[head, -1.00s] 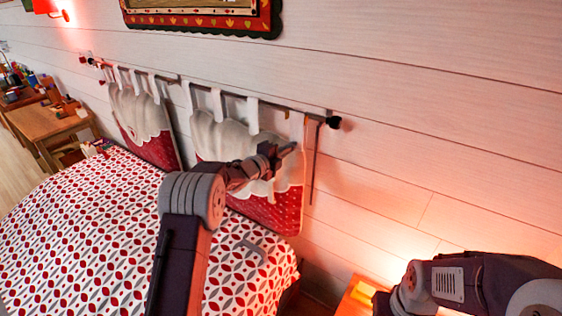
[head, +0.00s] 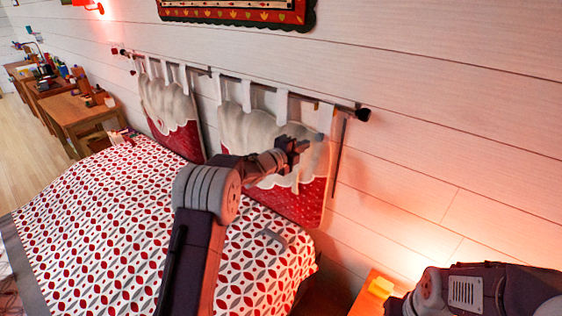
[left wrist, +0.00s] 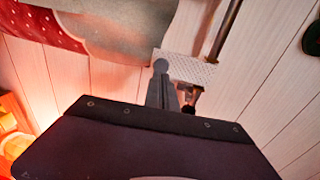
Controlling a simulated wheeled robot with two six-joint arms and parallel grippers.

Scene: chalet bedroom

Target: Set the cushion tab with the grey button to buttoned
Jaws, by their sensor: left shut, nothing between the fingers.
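The right-hand cushion (head: 250,130), cream over red, hangs by white tabs from a dark rod (head: 290,92) on the wall. Its rightmost tab (head: 325,118) hangs near the rod's end, with a small blue-grey spot that looks like the grey button (head: 319,136). In the left wrist view a pale dotted tab (left wrist: 195,70) lies just beyond my fingers, with a round grey shape at its edge. My left gripper (head: 304,146) is shut and empty in front of the cushion's right side, close to the button. Contact and the tab's fastening cannot be told. My right gripper is out of view.
A second cushion (head: 170,110) hangs to the left on the same wall. The bed (head: 110,220) with a red-and-white cover lies below. A framed picture (head: 240,12) hangs above. A yellow object (head: 381,287) is on a bedside surface at lower right, near my right arm.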

